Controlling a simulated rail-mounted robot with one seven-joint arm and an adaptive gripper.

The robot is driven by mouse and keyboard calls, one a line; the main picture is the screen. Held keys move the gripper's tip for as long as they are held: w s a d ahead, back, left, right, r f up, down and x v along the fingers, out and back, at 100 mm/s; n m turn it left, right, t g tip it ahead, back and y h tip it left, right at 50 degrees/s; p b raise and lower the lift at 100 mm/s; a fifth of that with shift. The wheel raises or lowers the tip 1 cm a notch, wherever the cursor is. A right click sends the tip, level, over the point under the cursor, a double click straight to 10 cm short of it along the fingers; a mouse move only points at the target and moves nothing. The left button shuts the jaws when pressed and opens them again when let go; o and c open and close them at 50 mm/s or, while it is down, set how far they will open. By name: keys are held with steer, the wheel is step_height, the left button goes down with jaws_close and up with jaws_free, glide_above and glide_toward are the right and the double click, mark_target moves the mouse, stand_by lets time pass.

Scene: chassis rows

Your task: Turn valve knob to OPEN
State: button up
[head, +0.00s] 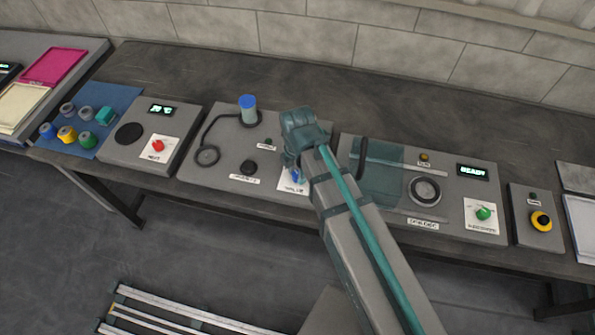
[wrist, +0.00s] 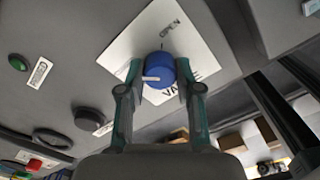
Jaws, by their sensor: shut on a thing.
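The valve knob (wrist: 159,68) is blue with a white pointer mark and sits on a white label plate (wrist: 205,58) that reads VALVE, with OPEN printed near its top in the wrist view. The white pointer lies toward the left of the knob in that view. My gripper (wrist: 159,92) has a finger on each side of the knob and is shut on it. In the head view my gripper (head: 294,168) reaches down to the panel, and the blue knob (head: 297,175) shows only in part behind it.
A blue-capped cylinder (head: 249,110) and black knobs stand left on the same panel (head: 222,120). Right is a panel with a clear cover (head: 380,175), a round dial (head: 424,190), a READY display (head: 473,171) and a green button (head: 483,213). A red button (head: 158,146) is further left.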

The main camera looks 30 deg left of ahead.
jaws_close()
steer(key=shift+m, duration=0.3)
steer(key=m, duration=0.2)
steer(key=shift+m, duration=0.3)
steer(key=m, duration=1.4)
steer(key=shift+m+b, duration=0.3)
